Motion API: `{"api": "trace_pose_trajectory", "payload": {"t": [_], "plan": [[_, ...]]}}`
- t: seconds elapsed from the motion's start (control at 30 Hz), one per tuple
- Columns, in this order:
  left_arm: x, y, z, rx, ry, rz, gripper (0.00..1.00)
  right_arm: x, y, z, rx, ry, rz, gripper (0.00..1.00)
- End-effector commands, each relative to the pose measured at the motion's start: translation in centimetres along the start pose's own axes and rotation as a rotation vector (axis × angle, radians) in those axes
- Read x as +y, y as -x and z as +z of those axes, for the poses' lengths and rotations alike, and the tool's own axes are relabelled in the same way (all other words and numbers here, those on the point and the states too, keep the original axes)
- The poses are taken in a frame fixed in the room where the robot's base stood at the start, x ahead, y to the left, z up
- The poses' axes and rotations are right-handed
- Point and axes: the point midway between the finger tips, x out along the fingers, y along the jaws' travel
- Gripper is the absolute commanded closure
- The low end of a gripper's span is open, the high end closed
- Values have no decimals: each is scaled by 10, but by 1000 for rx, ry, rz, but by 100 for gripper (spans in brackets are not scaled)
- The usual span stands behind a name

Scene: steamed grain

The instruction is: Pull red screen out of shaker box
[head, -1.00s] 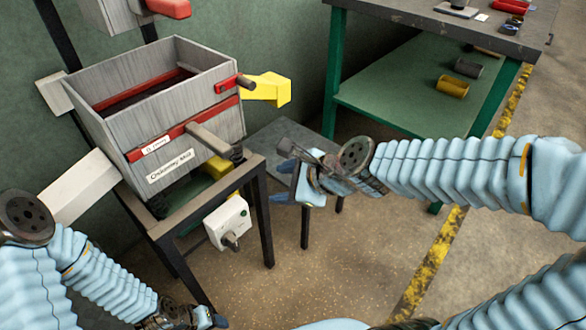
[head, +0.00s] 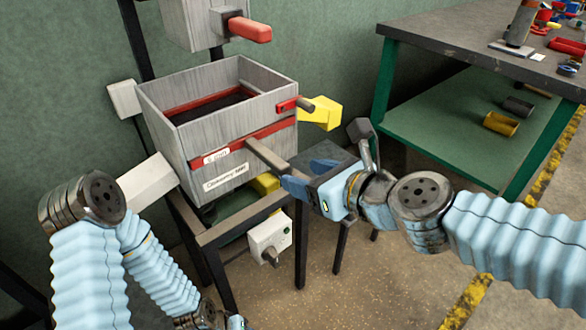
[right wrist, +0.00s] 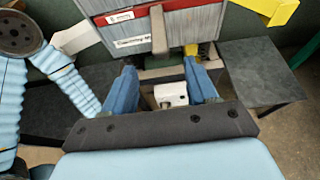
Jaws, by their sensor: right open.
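The shaker box (head: 228,100) is a grey wooden, open-topped box on a dark stand. The red screen (head: 240,140) shows as a red strip across its front, with a red rim inside. A grey-brown handle (head: 266,156) sticks out from the strip; it also shows in the right wrist view (right wrist: 159,30). My right gripper (head: 291,184) is open near the handle's outer end. In the right wrist view its blue fingers (right wrist: 162,75) stand apart, with the handle ahead between their lines. My left gripper (head: 236,322) is low at the bottom edge, mostly cut off.
A yellow block (head: 320,113) sticks out at the box's right side. A white switch box (head: 268,238) hangs on the stand. A green-legged workbench (head: 470,62) with tools stands at right. A low dark table (right wrist: 262,72) is right of the stand.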

Motion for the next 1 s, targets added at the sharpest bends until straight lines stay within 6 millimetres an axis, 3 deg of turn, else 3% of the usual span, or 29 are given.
{"api": "trace_pose_trajectory", "payload": {"t": [0.33,0.73,1.0], "plan": [[-6,-15,0,1,2,-1,52,0,-44,-3,0,0,-1,43],[-7,-16,0,2,3,-2,52,-1,-51,0,-2,1,-2,43],[-7,-16,0,2,3,-2,52,-1,-51,0,-2,0,-2,82]]}}
